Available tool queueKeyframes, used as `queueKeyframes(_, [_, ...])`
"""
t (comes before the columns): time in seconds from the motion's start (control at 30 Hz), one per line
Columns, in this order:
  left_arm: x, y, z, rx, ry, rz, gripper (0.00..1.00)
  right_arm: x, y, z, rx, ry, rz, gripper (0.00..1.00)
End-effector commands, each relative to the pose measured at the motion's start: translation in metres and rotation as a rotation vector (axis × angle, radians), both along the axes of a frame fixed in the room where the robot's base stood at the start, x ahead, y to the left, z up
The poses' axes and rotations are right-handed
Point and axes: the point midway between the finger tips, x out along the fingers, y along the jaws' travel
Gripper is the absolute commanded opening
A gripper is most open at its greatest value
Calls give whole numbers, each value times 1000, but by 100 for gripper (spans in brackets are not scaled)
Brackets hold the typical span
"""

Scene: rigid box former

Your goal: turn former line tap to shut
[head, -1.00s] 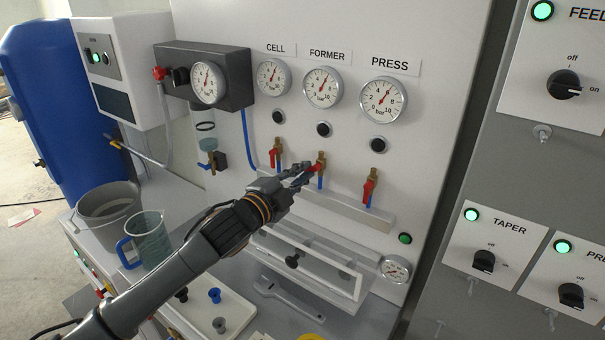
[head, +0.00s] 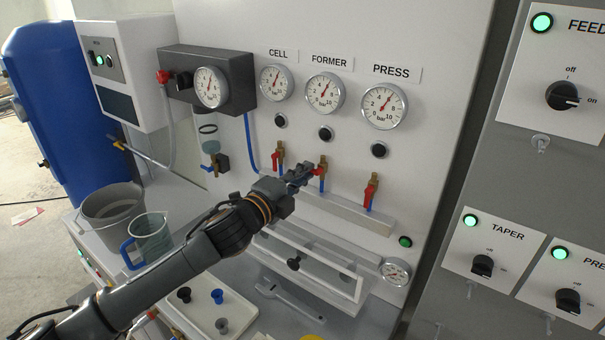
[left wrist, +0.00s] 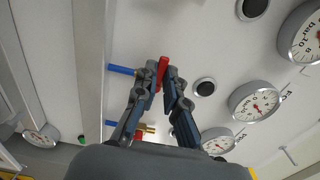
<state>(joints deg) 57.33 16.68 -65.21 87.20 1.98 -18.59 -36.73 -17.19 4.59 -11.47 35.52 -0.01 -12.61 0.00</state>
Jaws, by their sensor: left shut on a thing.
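The former line tap (head: 323,162) is the middle brass tap on the white panel, below the FORMER gauge (head: 325,92), with a blue line under it. Its red handle (head: 317,171) sticks out sideways to the left, partly hidden by my fingers. My left gripper (head: 303,174) is shut on this handle. In the left wrist view, the red handle (left wrist: 162,68) stands between the two fingertips (left wrist: 164,84), with a blue line (left wrist: 121,69) beside it. The tap body is mostly hidden there. My right gripper is in neither view.
The CELL tap (head: 280,152) on the left and the PRESS tap (head: 371,190) on the right have red handles hanging down. A ledge (head: 350,212) runs below the taps. A clear-fronted box (head: 310,265), a jug (head: 150,238) and a bucket (head: 110,212) are lower down.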

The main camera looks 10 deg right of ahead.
Motion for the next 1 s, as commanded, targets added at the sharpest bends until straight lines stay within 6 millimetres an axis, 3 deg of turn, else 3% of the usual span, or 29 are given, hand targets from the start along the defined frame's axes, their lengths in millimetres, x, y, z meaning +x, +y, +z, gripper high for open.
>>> queueKeyframes(0.2, [0,0,-1,3,-1,0,0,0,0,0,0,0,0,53])
queueKeyframes(0.23, [0,0,-1,3,-1,0,16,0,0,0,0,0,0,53])
queueKeyframes(0.3, [0,0,-1,2,-1,0,30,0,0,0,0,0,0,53])
queueKeyframes(0.33, [0,0,-1,2,-1,0,33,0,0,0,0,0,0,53])
queueKeyframes(0.7, [-3,3,0,0,0,-1,33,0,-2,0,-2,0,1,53])
queueKeyframes(1.0, [-36,38,-2,2,1,1,33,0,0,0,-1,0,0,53])
